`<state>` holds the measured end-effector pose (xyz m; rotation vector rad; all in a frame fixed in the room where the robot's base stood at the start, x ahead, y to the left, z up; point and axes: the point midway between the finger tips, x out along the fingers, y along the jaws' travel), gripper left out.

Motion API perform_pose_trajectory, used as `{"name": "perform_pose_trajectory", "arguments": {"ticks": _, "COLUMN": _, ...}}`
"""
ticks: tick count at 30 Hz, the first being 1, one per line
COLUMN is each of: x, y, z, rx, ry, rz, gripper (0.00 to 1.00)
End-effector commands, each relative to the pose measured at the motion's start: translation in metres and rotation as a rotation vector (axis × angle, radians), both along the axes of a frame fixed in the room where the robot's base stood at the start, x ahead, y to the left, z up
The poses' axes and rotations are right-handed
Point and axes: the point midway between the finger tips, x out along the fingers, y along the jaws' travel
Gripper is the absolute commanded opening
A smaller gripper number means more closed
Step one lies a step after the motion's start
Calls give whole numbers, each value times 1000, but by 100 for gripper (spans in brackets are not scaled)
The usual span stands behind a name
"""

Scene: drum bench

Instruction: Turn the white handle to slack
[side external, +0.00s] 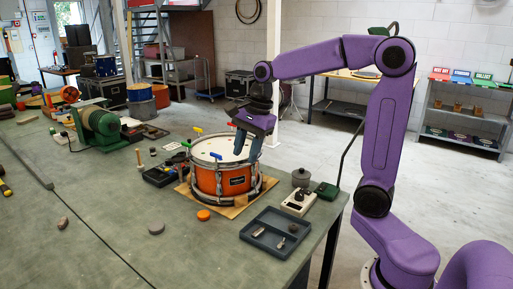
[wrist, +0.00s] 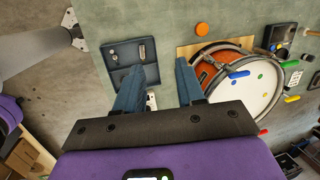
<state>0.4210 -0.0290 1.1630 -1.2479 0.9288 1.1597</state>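An orange drum (side external: 222,183) with a white head stands on a tan board (side external: 240,208) on the bench; in the wrist view the drum (wrist: 207,76) is right of my fingers. I cannot make out a white handle in either view. My gripper (side external: 247,157) points down by the drum's right rim in the side view. Its two fingers (wrist: 158,70) are apart with nothing seen between them.
A dark divided tray (side external: 276,234) holding small parts lies near the bench's front edge. A white box with a black knob (side external: 298,202) and a grey lidded pot (side external: 301,177) stand right of the drum. An orange disc (side external: 204,215) and grey disc (side external: 156,228) lie on clear bench.

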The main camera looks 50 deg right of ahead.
Motion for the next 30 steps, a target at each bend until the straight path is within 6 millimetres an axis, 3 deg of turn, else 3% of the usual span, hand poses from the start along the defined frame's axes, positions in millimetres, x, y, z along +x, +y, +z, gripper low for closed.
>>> {"name": "perform_pose_trajectory", "arguments": {"ticks": 3, "x": 23, "y": -35, "z": 11, "rx": 57, "ry": 1, "rz": -306, "gripper": 38}}
{"name": "perform_pose_trajectory", "arguments": {"ticks": 9, "x": 47, "y": -99, "z": 30, "rx": 168, "ry": -3, "rz": -815, "gripper": 38}}
{"name": "perform_pose_trajectory", "arguments": {"ticks": 18, "x": 54, "y": -185, "z": 52, "rx": 328, "ry": -24, "rz": -1429, "gripper": 38}}
{"name": "perform_pose_trajectory", "arguments": {"ticks": 25, "x": 52, "y": -206, "z": 55, "rx": 375, "ry": -32, "rz": -1579, "gripper": 38}}
{"name": "perform_pose_trajectory", "arguments": {"ticks": 30, "x": 58, "y": -206, "z": 39, "rx": 375, "ry": -27, "rz": -1580, "gripper": 38}}
